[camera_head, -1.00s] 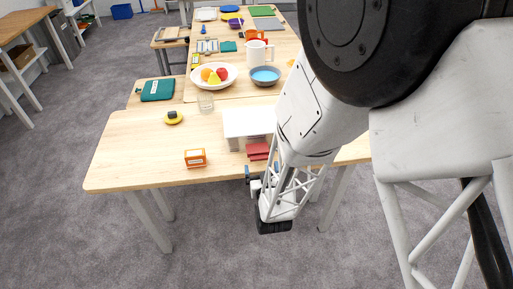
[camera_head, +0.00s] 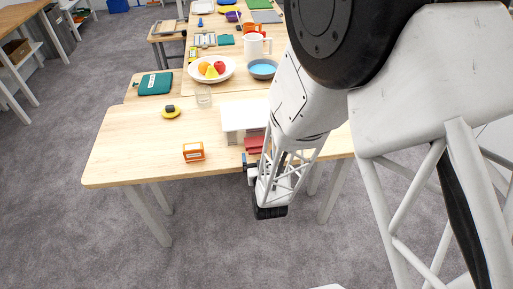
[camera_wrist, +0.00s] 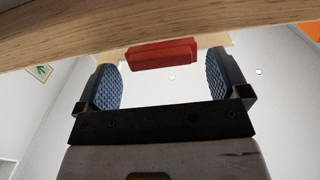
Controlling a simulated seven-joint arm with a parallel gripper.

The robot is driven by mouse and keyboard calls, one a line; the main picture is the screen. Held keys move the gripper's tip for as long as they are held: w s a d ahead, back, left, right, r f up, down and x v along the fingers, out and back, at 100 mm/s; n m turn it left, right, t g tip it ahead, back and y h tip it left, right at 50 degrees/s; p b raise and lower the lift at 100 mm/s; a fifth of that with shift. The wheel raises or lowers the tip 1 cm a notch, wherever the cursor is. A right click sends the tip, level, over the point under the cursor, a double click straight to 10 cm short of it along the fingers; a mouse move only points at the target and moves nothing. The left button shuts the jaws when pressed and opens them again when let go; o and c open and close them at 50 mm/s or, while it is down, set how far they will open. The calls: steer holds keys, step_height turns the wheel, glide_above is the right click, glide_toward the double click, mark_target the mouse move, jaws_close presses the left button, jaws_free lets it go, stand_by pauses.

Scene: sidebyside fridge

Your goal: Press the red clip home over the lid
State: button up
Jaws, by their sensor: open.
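The red clip (camera_head: 254,145) is at the front of a white box (camera_head: 242,118), near the table's front edge. In the wrist view the red clip (camera_wrist: 162,53) shows as a red bar between and beyond my fingertips, apart from both. My gripper (camera_head: 248,172) is at the table's front edge, just in front of the clip. In the wrist view my gripper (camera_wrist: 164,75) is open and empty, with a blue ribbed pad on each side. My arm hides the right part of the box. I cannot tell how the clip sits against the lid.
The wooden edge of the table (camera_wrist: 60,35) crosses the top of the wrist view, close to my fingers. An orange box (camera_head: 193,152) stands left of the white box. A glass (camera_head: 204,97), a fruit bowl (camera_head: 232,73) and a blue bowl (camera_head: 262,70) are farther back.

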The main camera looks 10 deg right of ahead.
mark_target(256, 140)
steer(key=shift+w, duration=2.35)
steer(key=c, duration=1)
steer(key=shift+r+g, duration=0.2)
steer(key=shift+g, duration=0.2)
steer(key=g, duration=0.2)
steer(key=r+g, duration=0.1)
steer(key=g, duration=0.1)
steer(key=shift+r, duration=0.3)
steer(key=shift+w+r+g, duration=0.15)
steer(key=shift+r+g, duration=0.15)
steer(key=shift+g, duration=0.65)
steer(key=shift+w+r+g, duration=0.1)
steer(key=shift+r+g, duration=0.2)
steer(key=shift+g, duration=0.65)
steer(key=shift+w+r+g, duration=0.25)
steer(key=shift+r+g, duration=0.05)
steer(key=shift+g, duration=0.8)
